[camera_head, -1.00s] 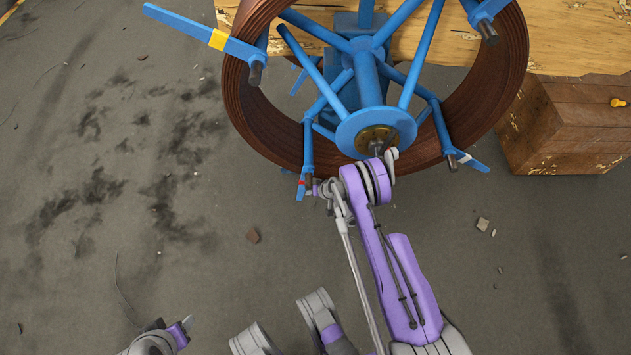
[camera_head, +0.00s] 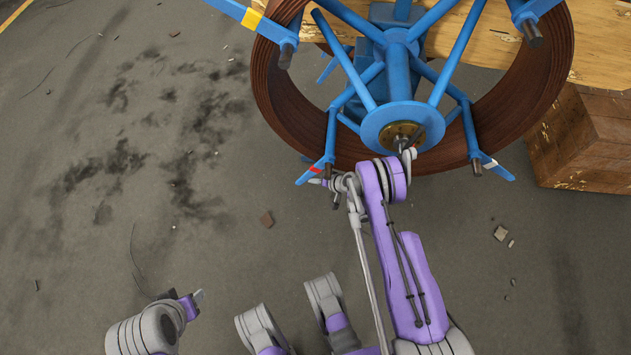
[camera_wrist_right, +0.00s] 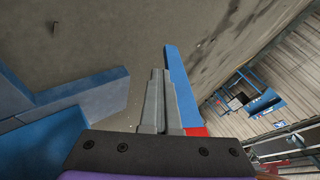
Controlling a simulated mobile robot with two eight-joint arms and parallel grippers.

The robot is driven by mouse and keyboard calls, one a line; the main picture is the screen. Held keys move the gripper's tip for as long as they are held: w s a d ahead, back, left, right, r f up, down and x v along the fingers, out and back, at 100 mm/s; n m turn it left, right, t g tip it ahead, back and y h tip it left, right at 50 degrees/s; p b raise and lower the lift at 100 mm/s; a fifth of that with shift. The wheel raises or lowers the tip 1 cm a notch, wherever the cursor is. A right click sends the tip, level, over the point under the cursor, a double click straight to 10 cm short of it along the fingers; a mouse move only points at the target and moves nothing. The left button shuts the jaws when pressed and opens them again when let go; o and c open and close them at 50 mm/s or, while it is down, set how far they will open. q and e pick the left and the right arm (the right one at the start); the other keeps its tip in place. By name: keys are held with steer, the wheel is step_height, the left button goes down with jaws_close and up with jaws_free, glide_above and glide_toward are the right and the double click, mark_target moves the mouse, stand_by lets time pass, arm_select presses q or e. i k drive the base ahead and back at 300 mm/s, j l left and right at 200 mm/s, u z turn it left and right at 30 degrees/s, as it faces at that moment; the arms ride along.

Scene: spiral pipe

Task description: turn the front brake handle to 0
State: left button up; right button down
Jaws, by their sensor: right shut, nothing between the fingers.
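A blue reel carries a coil of brown pipe (camera_head: 295,125). At its front is a blue disc with a brass hub (camera_head: 401,134) and a small metal part at its centre. I cannot tell for sure which part is the front brake handle, and no 0 mark is legible. My left gripper (camera_head: 197,297) is low at left, away from the reel.
A wooden table (camera_head: 500,45) is behind the reel and a wooden crate (camera_head: 585,145) stands at right. The stained floor at left is open, with small debris.

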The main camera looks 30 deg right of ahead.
mark_target(401, 142)
steer(key=k+l, duration=0.8)
